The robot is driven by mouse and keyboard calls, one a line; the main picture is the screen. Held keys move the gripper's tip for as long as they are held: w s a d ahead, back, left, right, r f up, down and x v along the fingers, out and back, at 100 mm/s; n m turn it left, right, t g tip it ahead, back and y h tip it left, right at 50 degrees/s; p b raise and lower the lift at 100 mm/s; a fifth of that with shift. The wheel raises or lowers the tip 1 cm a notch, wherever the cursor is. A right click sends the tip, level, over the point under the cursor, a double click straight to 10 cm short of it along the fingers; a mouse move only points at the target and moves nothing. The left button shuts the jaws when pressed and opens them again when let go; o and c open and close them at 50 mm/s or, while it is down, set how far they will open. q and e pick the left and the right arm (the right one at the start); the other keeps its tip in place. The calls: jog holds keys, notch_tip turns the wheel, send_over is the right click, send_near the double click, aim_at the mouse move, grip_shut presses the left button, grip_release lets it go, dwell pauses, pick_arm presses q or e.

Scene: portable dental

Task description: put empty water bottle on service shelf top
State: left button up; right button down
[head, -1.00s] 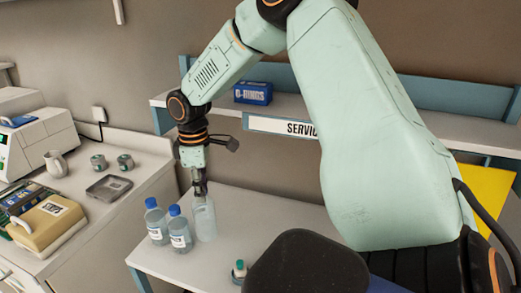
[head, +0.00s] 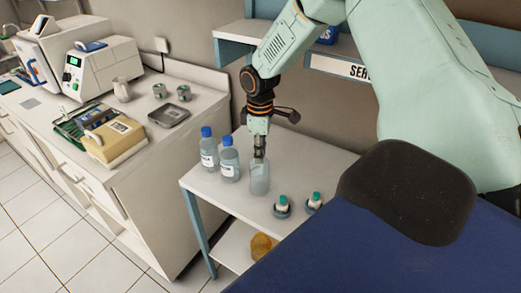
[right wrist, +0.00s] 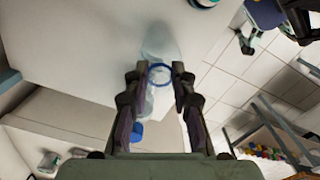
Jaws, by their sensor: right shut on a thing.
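The empty water bottle (head: 260,181) is clear, uncapped and upright at the white table, right of two blue-capped bottles. My right gripper (head: 259,153) comes down from above and is shut on its neck. In the right wrist view the fingers (right wrist: 160,78) sit on both sides of the bottle's blue neck ring (right wrist: 160,67). Whether its base touches the table is hard to tell. The service shelf (head: 235,33) runs along the wall behind, with a sign (head: 345,68) on its front, partly hidden by my arm. My left gripper is not in view.
The two capped bottles (head: 208,150) (head: 229,160) stand close to the left. Two small green-topped vials (head: 282,205) (head: 313,202) stand to the right. A dark headrest (head: 408,190) and blue chair (head: 370,255) are in front.

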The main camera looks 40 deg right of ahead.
jog(key=shift+w+d+f, duration=0.1)
jog(key=shift+w+f, duration=0.1)
jog(key=shift+w, duration=0.1)
jog(key=c, duration=1.5)
grip_release()
jog(key=o, duration=0.4)
jog(key=shift+s+r, duration=0.2)
jog(key=shift+s, duration=0.15)
notch_tip(320, 180, up, 12)
jog(key=f, duration=0.1)
jog(key=s+a+f+m+y, duration=0.1)
jog(key=s+a+f+m, duration=0.1)
jog(key=s+a+f, duration=0.55)
jog(key=s+a+f+m+y, duration=0.15)
jog(key=s+a+f, duration=0.25)
jog(key=a+f, duration=0.6)
jog(key=s+f+m, duration=0.1)
jog(key=s+f, duration=0.1)
jog(key=s, duration=0.4)
jog(key=s+f+m+h, duration=0.1)
jog(key=s+f+m, duration=0.1)
jog(key=s, duration=0.4)
jog(key=s+a+f+m+h, duration=0.1)
jog(key=s+f, duration=0.2)
jog(key=s, duration=0.3)
jog(key=shift+s+f+m, duration=0.25)
jog(key=shift+f+m, duration=0.05)
jog(key=shift+m, duration=0.05)
